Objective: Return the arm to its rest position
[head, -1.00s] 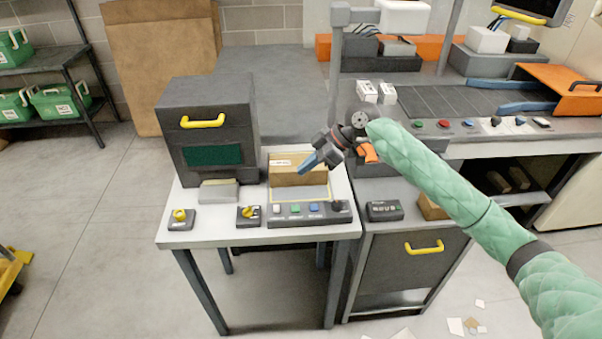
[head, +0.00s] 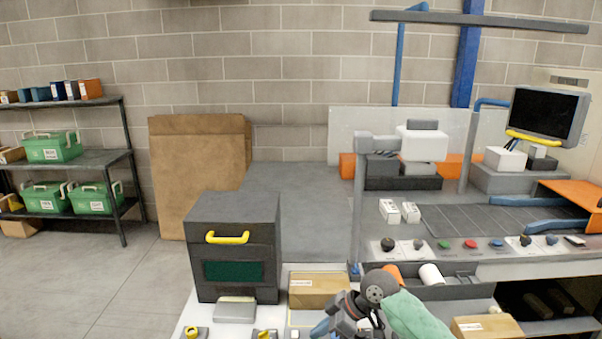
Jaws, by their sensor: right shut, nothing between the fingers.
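My right gripper (head: 340,326) is low in the head view, at the bottom edge, with its green-sleeved arm coming in from the lower right. It is shut and holds nothing. It shows in front of the white table (head: 186,322), just right of and below a cardboard box (head: 318,291). I cannot tell whether it touches anything. My left gripper is out of view.
A dark grey machine (head: 235,250) with a yellow handle stands on the table, left of the box. A workbench (head: 480,262) with several buttons and a monitor (head: 546,121) is at right. A shelf (head: 75,161) with green bins stands far left.

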